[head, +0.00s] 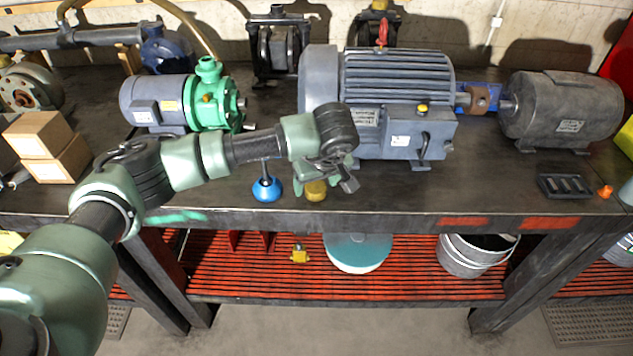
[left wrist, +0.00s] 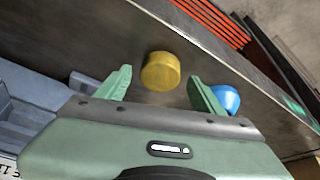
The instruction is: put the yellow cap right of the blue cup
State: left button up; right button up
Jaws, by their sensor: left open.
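The yellow cap (head: 316,191) sits on the workbench near its front edge, just right of the blue cup (head: 267,189), with a gap between them. The cup is round and low, with a dark stem rising from it. My left gripper (head: 325,186) is open over the cap and partly hides it in the head view. In the left wrist view the cap (left wrist: 160,71) shows between the two spread green fingers, touching neither as far as I can see. The cup (left wrist: 227,98) shows beyond one finger, partly hidden by it. My right gripper is not in view.
A large grey motor (head: 395,80) stands behind my gripper, with a green pump (head: 208,103) to its left and a dark motor (head: 565,108) to its right. Cardboard boxes (head: 57,160) sit at the left. A black tray (head: 565,187) and orange cone (head: 605,191) lie at the right. The bench front between is clear.

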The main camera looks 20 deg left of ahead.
pick_arm(q)
jog(key=b+v, duration=0.3)
jog(key=v, duration=0.9)
dwell(0.6)
dwell(0.4)
